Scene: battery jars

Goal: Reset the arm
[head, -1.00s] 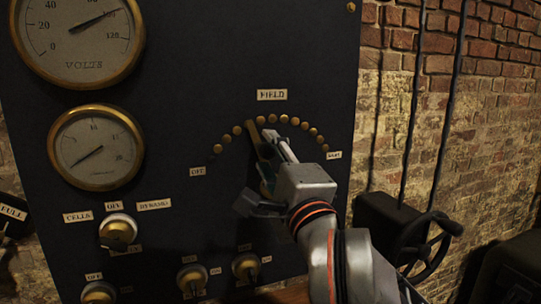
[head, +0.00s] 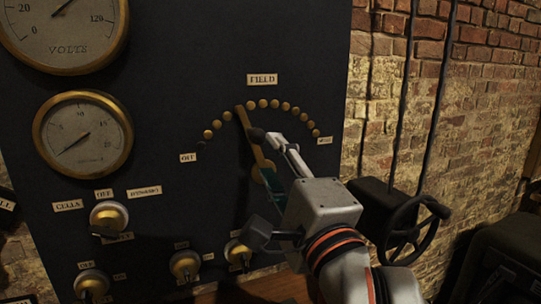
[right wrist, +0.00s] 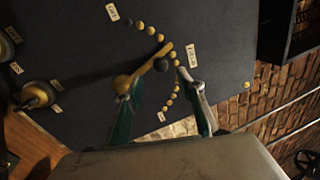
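The brass field arm (head: 252,138) sits on the dark panel, pivoting below an arc of brass studs (head: 276,104). It leans up and left, its tip at a stud left of the arc's top. My right gripper (head: 270,162) is in front of the panel, just right of the arm. My left gripper is out of view.
A volt gauge (head: 60,40) and a smaller dial (head: 83,138) are on the panel's left. Rotary switches (head: 108,217) line its lower part. A handwheel (head: 412,225) on a dark box stands right, before the brick wall (head: 490,120).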

